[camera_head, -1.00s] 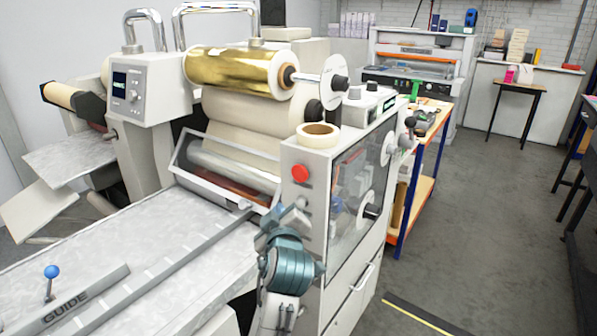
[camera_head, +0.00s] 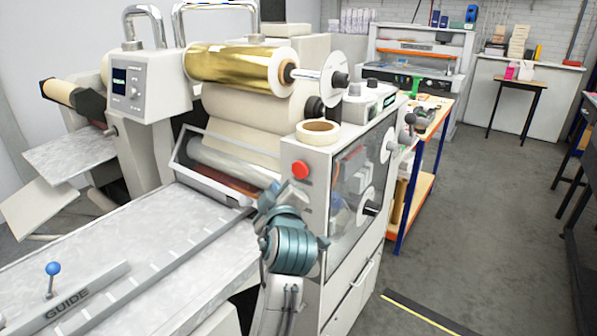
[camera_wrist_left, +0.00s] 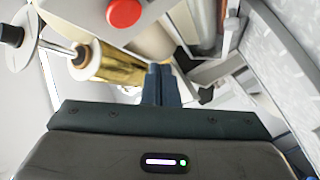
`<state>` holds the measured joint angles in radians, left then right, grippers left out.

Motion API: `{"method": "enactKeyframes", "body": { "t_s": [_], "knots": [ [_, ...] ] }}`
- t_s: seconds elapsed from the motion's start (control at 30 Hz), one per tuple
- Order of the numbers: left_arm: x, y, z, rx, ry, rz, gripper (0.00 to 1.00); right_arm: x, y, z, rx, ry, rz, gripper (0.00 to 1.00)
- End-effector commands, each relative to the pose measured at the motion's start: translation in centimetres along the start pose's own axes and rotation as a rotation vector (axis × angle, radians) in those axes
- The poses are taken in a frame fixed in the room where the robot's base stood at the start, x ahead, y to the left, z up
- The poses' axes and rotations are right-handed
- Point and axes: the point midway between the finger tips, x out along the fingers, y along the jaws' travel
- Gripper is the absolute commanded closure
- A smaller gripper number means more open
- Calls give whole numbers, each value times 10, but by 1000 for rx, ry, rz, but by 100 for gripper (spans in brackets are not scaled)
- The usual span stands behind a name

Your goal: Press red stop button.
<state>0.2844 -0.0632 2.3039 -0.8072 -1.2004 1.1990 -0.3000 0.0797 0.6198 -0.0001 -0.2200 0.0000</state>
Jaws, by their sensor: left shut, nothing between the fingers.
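The red stop button (camera_head: 300,170) is a round red cap on the light front panel of the laminating machine (camera_head: 314,215), below a tape roll. It also shows at the top of the left wrist view (camera_wrist_left: 124,12), left of the fingers. My left gripper (camera_head: 269,192) is in front of the machine, just below and left of the button in the head view. Its fingers (camera_wrist_left: 158,84) are shut together with nothing between them. They appear apart from the button. My arm hides part of the panel below it. My right gripper is in neither view.
The feed table (camera_head: 130,245) with its metal guide and a blue-knobbed lever (camera_head: 53,269) lies to the left. A gold foil roll (camera_head: 235,65) is above the panel. An orange-and-blue workbench (camera_head: 424,170) stands behind. The grey floor (camera_head: 480,230) at right is open.

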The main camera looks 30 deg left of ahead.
Motion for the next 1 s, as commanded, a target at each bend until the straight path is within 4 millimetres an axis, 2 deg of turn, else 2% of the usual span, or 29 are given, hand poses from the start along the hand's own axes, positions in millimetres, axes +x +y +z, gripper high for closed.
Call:
{"method": "enactKeyframes", "body": {
  "t_s": [0.2, 0.4, 1.0],
  "knots": [
    [22, 16, 16, 1, -1, 1, 100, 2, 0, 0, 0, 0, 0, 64],
    [36, 26, 26, -1, 0, 1, 100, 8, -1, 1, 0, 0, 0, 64],
    [40, 30, 29, 0, 0, 0, 100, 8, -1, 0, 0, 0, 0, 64]
  ]
}}
